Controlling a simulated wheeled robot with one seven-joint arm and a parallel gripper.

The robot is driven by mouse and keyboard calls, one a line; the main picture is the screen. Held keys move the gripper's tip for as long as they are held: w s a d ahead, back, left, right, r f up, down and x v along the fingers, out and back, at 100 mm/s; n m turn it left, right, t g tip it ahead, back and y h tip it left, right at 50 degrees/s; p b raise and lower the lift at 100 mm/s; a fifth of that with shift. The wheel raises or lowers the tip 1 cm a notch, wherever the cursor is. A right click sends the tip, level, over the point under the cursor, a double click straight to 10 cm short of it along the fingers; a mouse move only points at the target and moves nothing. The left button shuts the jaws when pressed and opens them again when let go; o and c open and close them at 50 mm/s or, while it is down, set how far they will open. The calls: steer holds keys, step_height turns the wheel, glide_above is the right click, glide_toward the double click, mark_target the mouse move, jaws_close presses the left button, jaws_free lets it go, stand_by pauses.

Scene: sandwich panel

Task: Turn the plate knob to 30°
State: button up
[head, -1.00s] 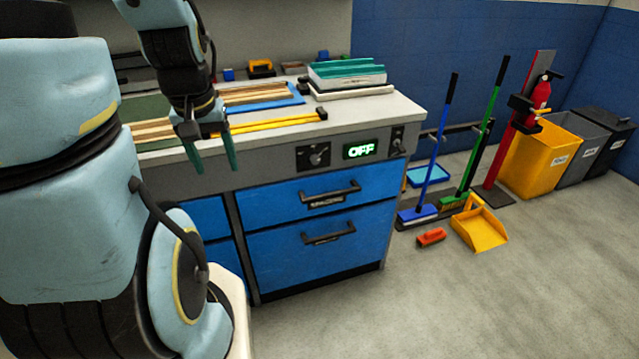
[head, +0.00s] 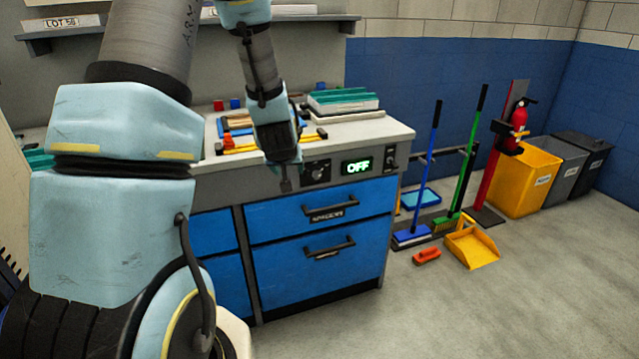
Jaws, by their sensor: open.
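The plate knob (head: 316,172) sits on a small dark panel on the grey front fascia of the bench, left of the display. Its pointer angle is too small to read. The display (head: 356,166) shows "OFF" in green. My gripper (head: 286,184) is in front of the fascia, just left of the knob in the picture. I see it almost edge-on, with one finger hiding the other. It is open, with nothing seen in it. I cannot tell its depth gap to the panel, but it appears apart from the knob.
A small switch panel (head: 390,157) is right of the display. Blue drawers (head: 320,212) with protruding black handles are below. Stacked panels (head: 343,101) lie on the benchtop (head: 375,128). Brooms, a yellow dustpan (head: 471,247) and bins stand right. The floor in front is clear.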

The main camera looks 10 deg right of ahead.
steer(key=w+d+f+t+b, duration=0.1)
steer(key=w+d+f+t, duration=0.4)
steer(key=d, duration=0.3)
steer(key=t+y+b, duration=0.1)
steer(key=t+y, duration=0.2)
steer(key=t, duration=0.1)
glide_toward(318, 177)
steer(key=w, duration=0.2)
steer(key=w+p, duration=0.1)
steer(key=w, duration=0.2)
steer(key=w+p, duration=0.1)
steer(key=w, duration=0.2)
steer(key=shift+w+a+f, duration=0.1)
steer(key=shift+w+a, duration=0.15)
steer(key=shift+a, duration=0.05)
jaws_close()
